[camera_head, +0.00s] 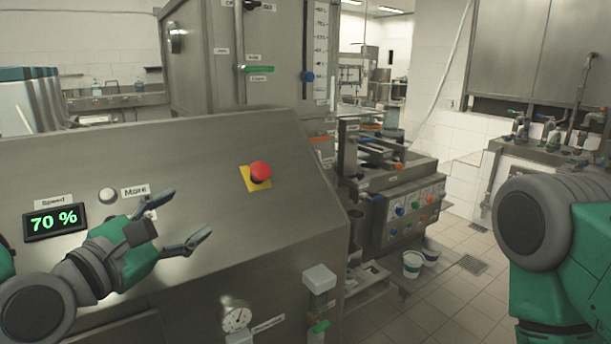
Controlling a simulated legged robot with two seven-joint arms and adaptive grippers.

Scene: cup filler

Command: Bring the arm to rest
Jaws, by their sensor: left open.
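My left gripper (180,222) is in front of the sloped steel panel (200,150) of the machine, at the lower left. Its two dark fingers are spread apart with nothing between them. The fingers point right, below the red button (260,171) on its yellow plate, and do not reach it. My right arm (550,230) shows as a grey and green link at the right edge; its gripper is outside the view.
A display (54,222) reading 70 % and a white round button (107,195) are on the panel left of the gripper. A gauge (236,316) is below. White buckets (413,263) stand on the tiled floor. A sink counter (550,152) is at the right.

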